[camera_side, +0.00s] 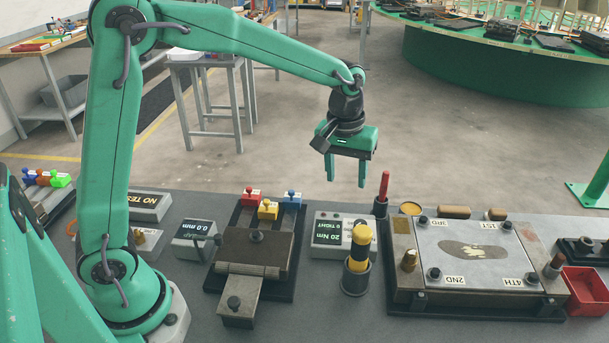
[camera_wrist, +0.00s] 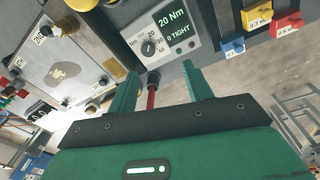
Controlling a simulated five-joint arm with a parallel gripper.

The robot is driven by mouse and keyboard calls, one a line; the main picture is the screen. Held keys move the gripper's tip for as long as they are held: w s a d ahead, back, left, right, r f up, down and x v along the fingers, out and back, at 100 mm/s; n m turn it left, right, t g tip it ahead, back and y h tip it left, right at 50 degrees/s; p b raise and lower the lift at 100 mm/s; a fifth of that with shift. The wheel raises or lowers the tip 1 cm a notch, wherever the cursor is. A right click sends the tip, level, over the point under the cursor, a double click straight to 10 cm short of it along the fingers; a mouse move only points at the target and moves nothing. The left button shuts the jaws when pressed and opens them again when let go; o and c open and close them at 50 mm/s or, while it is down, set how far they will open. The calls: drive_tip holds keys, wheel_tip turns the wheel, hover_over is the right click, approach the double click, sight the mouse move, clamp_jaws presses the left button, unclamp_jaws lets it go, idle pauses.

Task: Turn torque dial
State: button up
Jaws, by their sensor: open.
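The torque box (camera_side: 324,236) stands on the bench in the side view, its display reading 20 Nm and 0 TIGHT. In the wrist view the torque box (camera_wrist: 189,47) shows its torque dial (camera_wrist: 149,48), a small black knob on a white numbered scale. My gripper (camera_side: 346,183) is open and empty, high above the bench and behind the box, pointing down. In the wrist view the fingers of my gripper (camera_wrist: 160,72) are spread, with the dial beyond them, untouched.
A red-handled tool (camera_side: 383,189) stands upright right of my gripper. A yellow and black driver (camera_side: 360,245) stands in a holder before the box. Left is a fixture with red, yellow and blue tabs (camera_side: 268,210). Right is a metal plate (camera_side: 470,247) with an insole shape.

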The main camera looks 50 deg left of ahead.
drive_tip(key=n+g, duration=0.1)
hover_over(360, 222)
wheel_tip(360, 222, down, 6)
drive_tip(key=shift+d+r, duration=0.15)
drive_tip(key=shift+f, duration=3.85)
drive_tip(key=shift+c, duration=0.4)
drive_tip(key=c, duration=0.9)
